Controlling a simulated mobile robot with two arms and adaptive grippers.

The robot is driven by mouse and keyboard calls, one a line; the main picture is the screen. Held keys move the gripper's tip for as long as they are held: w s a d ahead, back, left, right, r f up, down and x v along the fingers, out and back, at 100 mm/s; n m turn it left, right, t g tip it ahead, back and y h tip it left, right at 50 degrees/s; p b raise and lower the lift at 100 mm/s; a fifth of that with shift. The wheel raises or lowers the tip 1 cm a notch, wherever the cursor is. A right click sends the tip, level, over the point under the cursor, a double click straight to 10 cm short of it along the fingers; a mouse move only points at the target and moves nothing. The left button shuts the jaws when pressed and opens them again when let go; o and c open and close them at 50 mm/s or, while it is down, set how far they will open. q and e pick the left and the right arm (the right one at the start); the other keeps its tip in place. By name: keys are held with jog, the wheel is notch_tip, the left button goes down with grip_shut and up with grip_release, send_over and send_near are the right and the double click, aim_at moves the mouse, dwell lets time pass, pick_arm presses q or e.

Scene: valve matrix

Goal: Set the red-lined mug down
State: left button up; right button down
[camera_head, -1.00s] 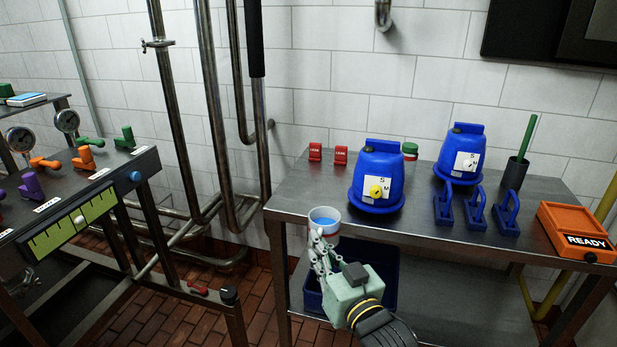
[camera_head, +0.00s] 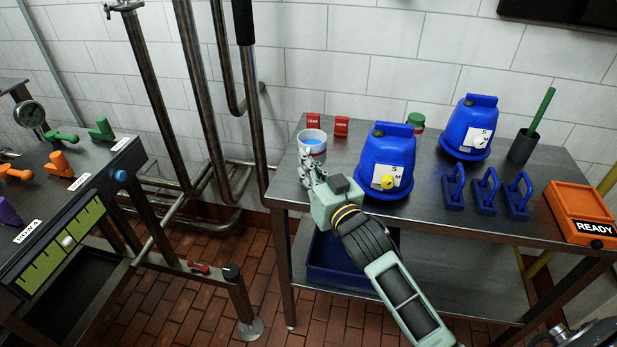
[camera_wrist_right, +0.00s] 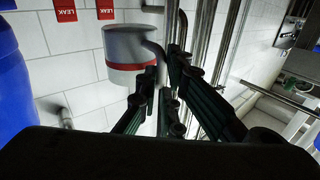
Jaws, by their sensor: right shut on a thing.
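The mug (camera_head: 312,147) is white with a red band and blue inside. It looks upright, its opening facing up, at the left end of the steel table (camera_head: 425,205). My right gripper (camera_head: 311,172) is shut on the mug's handle side, on the near side of the mug. In the right wrist view the mug (camera_wrist_right: 130,52) shows its red band, and the fingers (camera_wrist_right: 160,90) close around its handle. Whether its base touches the tabletop is hidden by the gripper. My left gripper is not in view.
Two red LEAK tags (camera_head: 313,127) (camera_head: 341,126) stand behind the mug. A blue canister (camera_head: 385,162) stands close to its right, with a green-lidded jar (camera_head: 415,122) behind. Blue handled blocks (camera_head: 486,190) and an orange READY box (camera_head: 583,212) are farther right. Pipes (camera_head: 254,110) rise at left.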

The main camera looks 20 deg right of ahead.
jog(key=shift+w+f, duration=0.1)
jog(key=shift+f, duration=2.3)
jog(key=shift+f, duration=0.15)
jog(key=c, duration=1.9)
grip_release()
